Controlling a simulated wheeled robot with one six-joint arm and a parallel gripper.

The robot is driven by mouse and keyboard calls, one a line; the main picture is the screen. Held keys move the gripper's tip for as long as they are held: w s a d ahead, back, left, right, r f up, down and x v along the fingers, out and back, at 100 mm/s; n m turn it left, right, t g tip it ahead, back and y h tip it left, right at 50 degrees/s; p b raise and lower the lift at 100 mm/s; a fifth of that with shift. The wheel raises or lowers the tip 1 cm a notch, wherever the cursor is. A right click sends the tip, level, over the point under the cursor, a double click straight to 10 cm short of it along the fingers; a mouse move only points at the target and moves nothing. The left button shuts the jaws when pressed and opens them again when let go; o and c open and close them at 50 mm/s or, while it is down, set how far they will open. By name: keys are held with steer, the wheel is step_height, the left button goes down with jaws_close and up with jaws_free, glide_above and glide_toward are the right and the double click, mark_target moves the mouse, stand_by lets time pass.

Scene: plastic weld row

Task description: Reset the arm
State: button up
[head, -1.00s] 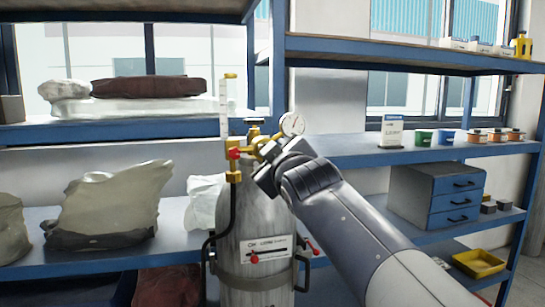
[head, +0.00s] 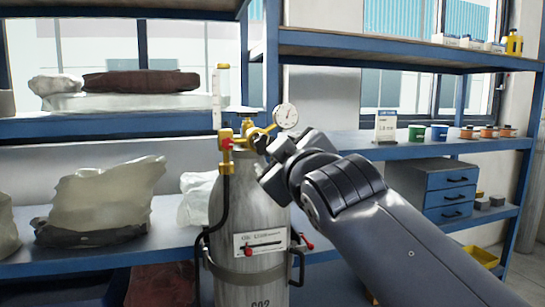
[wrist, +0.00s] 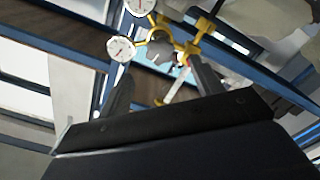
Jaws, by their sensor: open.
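My gripper (head: 266,158) is at the end of my dark arm, in front of the upper part of a grey gas cylinder (head: 245,215) in the head view. In the wrist view my gripper (wrist: 160,85) shows two dark fingers standing apart with nothing held between them. The brass regulator (head: 240,138) with its round gauge (head: 286,116) sits on top of the cylinder, just beyond the fingers. The wrist view shows two gauges, one of them at the left (wrist: 121,49). I cannot tell whether the fingers touch the valve.
Blue shelving (head: 400,150) stands behind and to the right, with a blue drawer box (head: 447,188), small cups and a white card (head: 386,126). A yellow tray (head: 481,256) is low at the right.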

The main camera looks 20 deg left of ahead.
mark_target(266, 146)
steer(key=shift+v, duration=0.85)
steer(key=p+x, duration=0.3)
steer(key=x, duration=0.8)
steer(key=shift+s, duration=0.15)
